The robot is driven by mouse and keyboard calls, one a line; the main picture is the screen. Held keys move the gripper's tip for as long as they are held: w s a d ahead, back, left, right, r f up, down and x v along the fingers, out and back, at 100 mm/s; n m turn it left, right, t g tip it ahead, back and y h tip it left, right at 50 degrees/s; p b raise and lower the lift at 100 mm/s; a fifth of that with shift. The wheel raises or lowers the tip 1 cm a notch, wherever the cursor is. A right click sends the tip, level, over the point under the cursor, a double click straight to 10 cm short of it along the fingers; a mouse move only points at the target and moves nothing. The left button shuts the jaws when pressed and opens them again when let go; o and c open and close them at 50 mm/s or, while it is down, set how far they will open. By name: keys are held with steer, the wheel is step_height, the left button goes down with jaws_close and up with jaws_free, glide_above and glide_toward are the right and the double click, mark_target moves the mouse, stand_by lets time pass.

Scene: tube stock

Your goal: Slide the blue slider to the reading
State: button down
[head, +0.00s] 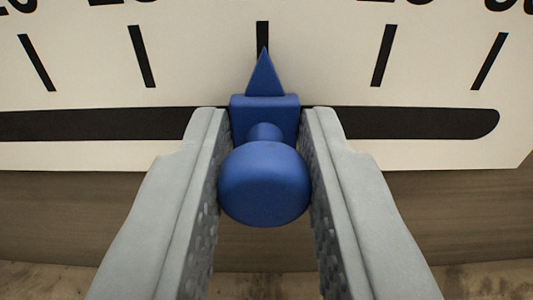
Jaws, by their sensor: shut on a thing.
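The blue slider (264,184) sits in the middle of the head view, with a round knob, a block behind it and a pointed tip. Its tip overlaps the lower part of a black tick mark (262,33) on the cream scale board (200,75). The block sits over the dark slot (400,122). My gripper (265,150) is shut on the slider, with one grey finger on each side of it. The numbers along the top are cut off, and the one above the tip's tick is out of view.
The slot runs left out of view and ends in a rounded end (488,123) at right. Other tick marks stand on both sides, such as one at left (142,56) and one at right (384,55). A brown surface (470,210) lies below the board.

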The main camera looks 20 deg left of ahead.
steer(key=c, duration=1.3)
jaws_free()
steer(key=v, duration=1.7)
steer(key=shift+s, duration=0.2)
